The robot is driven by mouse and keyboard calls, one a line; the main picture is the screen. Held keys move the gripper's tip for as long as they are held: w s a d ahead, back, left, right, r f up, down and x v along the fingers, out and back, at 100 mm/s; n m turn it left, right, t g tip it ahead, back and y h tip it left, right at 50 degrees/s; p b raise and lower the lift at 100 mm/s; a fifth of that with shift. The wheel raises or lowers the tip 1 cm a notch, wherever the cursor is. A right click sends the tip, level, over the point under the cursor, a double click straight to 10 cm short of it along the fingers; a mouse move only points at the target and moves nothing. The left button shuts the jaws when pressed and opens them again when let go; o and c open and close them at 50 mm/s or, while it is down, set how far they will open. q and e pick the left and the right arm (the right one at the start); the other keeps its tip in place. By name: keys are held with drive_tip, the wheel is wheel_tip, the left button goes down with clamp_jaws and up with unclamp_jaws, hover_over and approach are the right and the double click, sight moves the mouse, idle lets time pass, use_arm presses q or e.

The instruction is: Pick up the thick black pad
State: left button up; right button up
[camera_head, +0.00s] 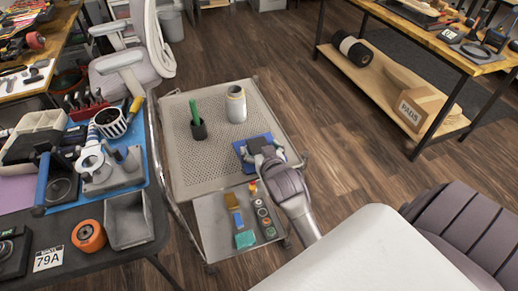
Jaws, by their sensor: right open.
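My right gripper (259,152) reaches over the cart from the lower right and points down at a small blue tray or mat (242,151) near the cart's right edge. Its jaws are open and hide much of the blue surface. Dark shapes show at the fingertips, but I cannot tell gripper parts from a pad there. No thick black pad can be clearly made out. My left gripper is out of view.
The perforated cart (205,165) also holds a green-handled item in a dark cup (198,129) and a pale cylinder (236,104). A lower shelf (214,222) carries small coloured items. A cluttered bench with a grey bin (128,220) stands left.

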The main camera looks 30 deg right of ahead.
drive_tip(key=c, duration=1.5)
drive_tip(key=shift+r, duration=0.1)
